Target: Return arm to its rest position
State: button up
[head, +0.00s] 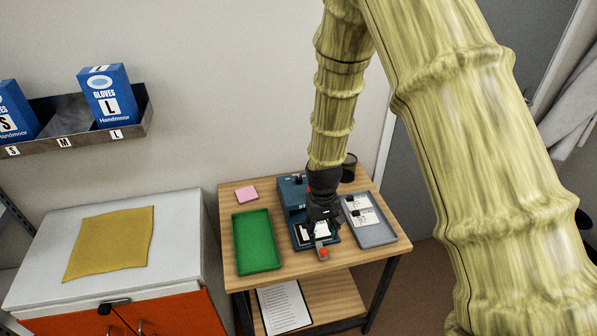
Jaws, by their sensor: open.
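My arm, covered in a yellow-green sleeve, reaches down from the top of the head view to the small wooden table. My gripper (322,219) is black and points down over the blue device (293,195) on the table. It is open. The gripper hides much of the device, and I cannot tell whether the fingers touch anything. A small piece with a red spot (323,252) shows just in front of the gripper at the device's front edge.
A green tray (236,240) lies left of the device. A grey tray (376,237) with white labelled items lies right. A pink pad (246,194) and a dark cup (349,166) are at the back. A white cabinet (180,240) with a yellow cloth (110,243) stands left.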

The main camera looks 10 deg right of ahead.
jog(key=s+d+f+b, duration=0.2)
jog(key=s+f+b, duration=0.1)
jog(key=s+f, duration=1.2)
jog(key=s+f+b, duration=0.1)
jog(key=s+f, duration=0.4)
jog(key=s, duration=0.4)
jog(key=s+d+f+b, duration=0.1)
jog(key=s+f+b, duration=0.1)
jog(key=s+f, duration=0.3)
jog(key=s, duration=0.4)
jog(key=shift+s+f+m, duration=0.15)
jog(key=shift+f+m, duration=0.25)
